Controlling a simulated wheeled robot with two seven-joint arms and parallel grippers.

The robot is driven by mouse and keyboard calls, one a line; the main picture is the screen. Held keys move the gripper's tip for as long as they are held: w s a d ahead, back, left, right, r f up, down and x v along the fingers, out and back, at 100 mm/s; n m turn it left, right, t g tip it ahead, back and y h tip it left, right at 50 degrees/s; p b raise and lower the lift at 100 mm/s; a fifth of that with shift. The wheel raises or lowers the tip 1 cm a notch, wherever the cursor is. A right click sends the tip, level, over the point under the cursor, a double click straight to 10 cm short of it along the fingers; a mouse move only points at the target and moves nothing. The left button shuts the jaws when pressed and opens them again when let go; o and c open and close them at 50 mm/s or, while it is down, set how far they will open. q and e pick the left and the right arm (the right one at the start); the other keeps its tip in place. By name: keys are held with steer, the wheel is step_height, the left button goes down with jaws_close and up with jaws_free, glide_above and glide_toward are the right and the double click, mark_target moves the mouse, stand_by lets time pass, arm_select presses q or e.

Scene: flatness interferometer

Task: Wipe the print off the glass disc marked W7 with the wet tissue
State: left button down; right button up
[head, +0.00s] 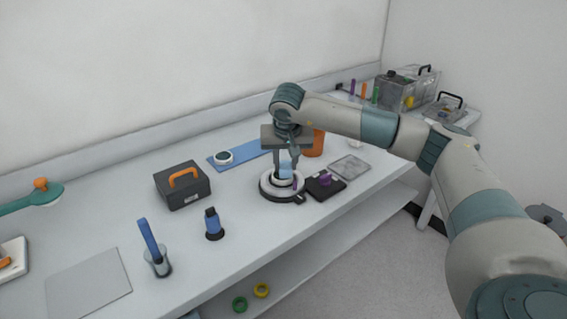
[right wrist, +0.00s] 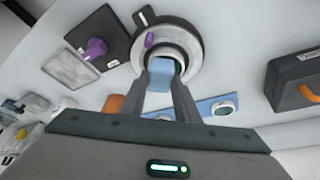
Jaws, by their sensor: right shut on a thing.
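My right gripper (head: 286,172) points down above a round white-and-black holder (head: 268,190) on the bench. It is shut on a pale blue tissue (head: 286,168), which also shows between the fingertips in the right wrist view (right wrist: 161,73). The tissue covers part of the holder's middle (right wrist: 196,42); I cannot tell whether it touches the surface there. A white-topped disc (head: 223,157) with a dark rim lies on the blue mat (head: 252,149). I cannot read a W7 mark or see a print. My left gripper is not in view.
A black block with a purple knob (head: 325,181) stands right beside the holder. An orange cup (head: 314,143) and a grey flat plate (head: 350,166) are behind it.

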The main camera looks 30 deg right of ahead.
steer(key=shift+s+d, duration=0.15)
steer(key=shift+d, duration=0.05)
steer(key=shift+a, duration=0.2)
steer(key=shift+w+a, duration=0.4)
steer(key=shift+a, duration=0.1)
steer(key=shift+a, duration=0.1)
stand_by(0.5)
steer(key=shift+w+a, duration=0.35)
steer(key=shift+s+d, duration=0.1)
steer(key=shift+d, duration=0.1)
steer(key=shift+s+d, duration=0.4)
steer(key=shift+d, duration=0.1)
stand_by(0.6)
